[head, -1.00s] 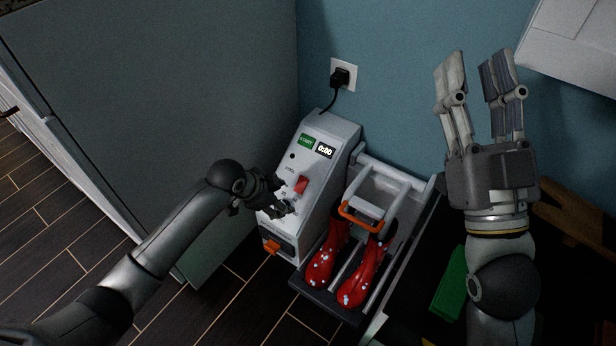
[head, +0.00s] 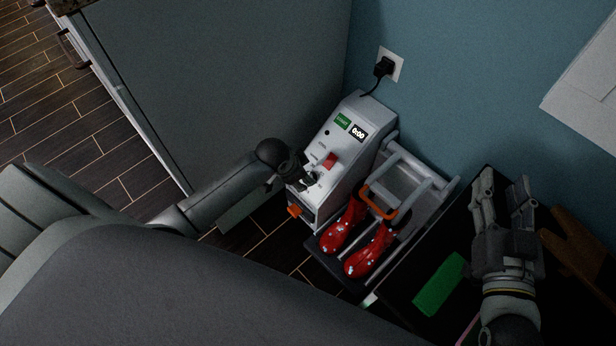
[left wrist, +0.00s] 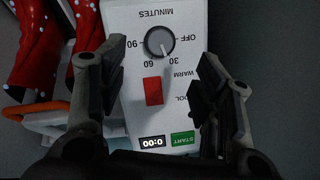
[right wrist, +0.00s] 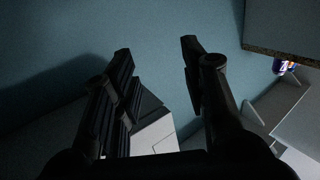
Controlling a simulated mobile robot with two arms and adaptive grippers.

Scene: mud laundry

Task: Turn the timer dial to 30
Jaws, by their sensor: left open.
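The timer dial (left wrist: 159,42) is a dark round knob on the white machine's panel, seen upside down in the left wrist view. Its pale pointer line appears aimed near the 30 mark (left wrist: 174,59); OFF, 60 and 90 stand around it. The display (left wrist: 152,142) reads 0:00. My left gripper (left wrist: 166,80) is open, its fingers apart on either side of the panel, with nothing between them. In the head view my left gripper (head: 303,177) is at the machine's front and hides the dial. My right gripper (head: 505,188) is open and empty at the right.
A red switch (left wrist: 153,91) and green START button (left wrist: 182,138) are on the panel. Red boots (head: 368,250) stand on the rack right of the white machine (head: 343,140). A grey cabinet (head: 220,80) is left, a blue wall (head: 450,80) behind. A green block (head: 440,285) lies lower right.

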